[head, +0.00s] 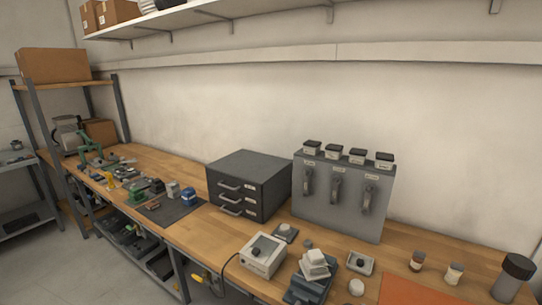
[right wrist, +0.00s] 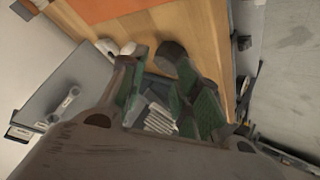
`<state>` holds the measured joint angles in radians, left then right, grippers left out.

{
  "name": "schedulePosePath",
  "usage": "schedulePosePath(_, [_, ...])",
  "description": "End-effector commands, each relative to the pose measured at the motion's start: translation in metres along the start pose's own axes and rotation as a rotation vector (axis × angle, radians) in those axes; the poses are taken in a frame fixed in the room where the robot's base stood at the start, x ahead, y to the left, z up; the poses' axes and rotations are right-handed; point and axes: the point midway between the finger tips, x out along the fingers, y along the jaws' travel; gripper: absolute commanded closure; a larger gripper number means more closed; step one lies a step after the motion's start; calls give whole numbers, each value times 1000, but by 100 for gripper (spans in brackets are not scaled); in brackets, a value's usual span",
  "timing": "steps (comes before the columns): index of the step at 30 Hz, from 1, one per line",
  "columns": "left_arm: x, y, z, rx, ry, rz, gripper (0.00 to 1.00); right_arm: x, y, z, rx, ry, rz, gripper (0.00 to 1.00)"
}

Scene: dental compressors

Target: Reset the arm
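My right gripper (right wrist: 165,85) shows only in the right wrist view. Its two green-padded fingers are spread apart, with a clear gap between them. A pale ribbed thing (right wrist: 158,120) shows through the gap; I cannot tell what it is, and neither finger is visibly closed on it. Neither arm shows in the head view, and my left gripper is in no view.
The wooden bench (head: 425,258) holds a dark drawer unit (head: 238,170), a grey panel with handles (head: 345,225), a white box device (head: 262,254), an orange mat (head: 405,292) and a dark-capped jar (head: 513,277). A wall shelf (head: 240,15) runs above.

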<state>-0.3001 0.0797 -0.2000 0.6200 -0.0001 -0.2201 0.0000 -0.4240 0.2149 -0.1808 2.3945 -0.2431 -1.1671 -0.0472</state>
Motion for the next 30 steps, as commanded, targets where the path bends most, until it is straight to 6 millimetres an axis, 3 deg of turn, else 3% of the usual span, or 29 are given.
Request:
schedulePosePath(3, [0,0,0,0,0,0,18,-9,-16,34,63,-120,-68,68])
schedulePosePath(9, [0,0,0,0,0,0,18,-26,-37,74,133,-273,-160,68])
schedulePosePath(23, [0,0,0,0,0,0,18,-58,-66,120,207,-468,-278,68])
schedulePosePath(30, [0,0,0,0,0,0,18,-40,-74,132,206,-480,-283,68])
